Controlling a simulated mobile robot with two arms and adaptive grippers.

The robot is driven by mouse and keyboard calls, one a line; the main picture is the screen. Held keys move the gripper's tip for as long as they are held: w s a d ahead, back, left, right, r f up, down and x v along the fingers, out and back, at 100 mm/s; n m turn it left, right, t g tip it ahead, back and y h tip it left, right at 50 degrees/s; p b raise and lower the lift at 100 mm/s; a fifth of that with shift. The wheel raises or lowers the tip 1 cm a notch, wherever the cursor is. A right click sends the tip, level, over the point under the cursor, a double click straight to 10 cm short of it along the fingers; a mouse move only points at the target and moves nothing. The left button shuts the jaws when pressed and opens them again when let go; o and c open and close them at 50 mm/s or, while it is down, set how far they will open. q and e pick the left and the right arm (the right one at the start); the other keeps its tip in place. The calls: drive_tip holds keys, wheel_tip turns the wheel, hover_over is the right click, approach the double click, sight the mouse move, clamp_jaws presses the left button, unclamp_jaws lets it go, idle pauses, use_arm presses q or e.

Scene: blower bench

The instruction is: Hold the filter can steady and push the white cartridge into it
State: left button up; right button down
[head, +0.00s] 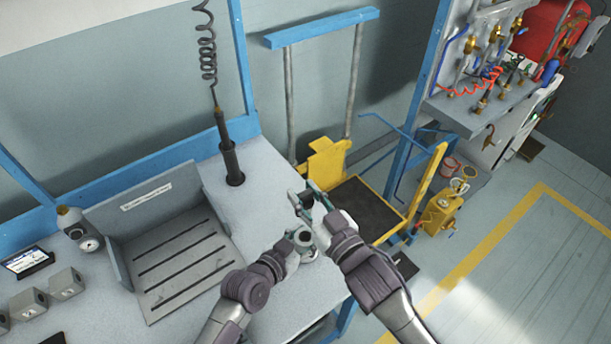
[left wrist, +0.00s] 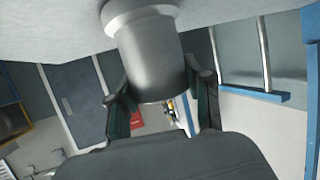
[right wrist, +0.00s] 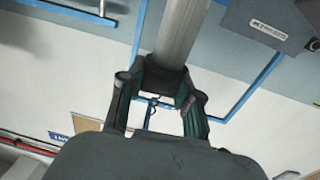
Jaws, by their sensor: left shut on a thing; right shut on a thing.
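My left gripper (head: 301,240) is shut on the grey filter can at the front right of the bench. In the left wrist view the can (left wrist: 153,60) is a smooth cylinder between the left fingers (left wrist: 160,98), with a wider collar at the bench end. My right gripper (head: 309,204) is just behind the left one in the head view, shut on a pale cylinder that looks like the cartridge. That cartridge (right wrist: 182,35) runs up out of the right wrist view from between the right fingers (right wrist: 162,88). Fingers hide much of both parts; the gap between them is unclear.
A slotted grey tray (head: 185,262) with a raised back stands left of the grippers on the bench. A dark tool (head: 229,155) hangs on a coiled cord behind. Grey blocks (head: 66,284) lie far left. A yellow cart (head: 368,205) stands beyond the bench's right edge.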

drive_tip(key=shift+s+f, duration=0.25)
drive_tip(key=shift+f, duration=0.7)
hover_over(306, 232)
drive_tip(key=s, duration=0.2)
drive_tip(key=shift+w+a+f, duration=0.1)
drive_tip(key=shift+w+f, duration=0.05)
drive_tip(key=shift+f, duration=2.35)
drive_tip(key=shift+f, duration=2.2)
drive_tip(key=shift+f, duration=0.75)
drive_tip(key=shift+r, duration=0.5)
idle(0.8)
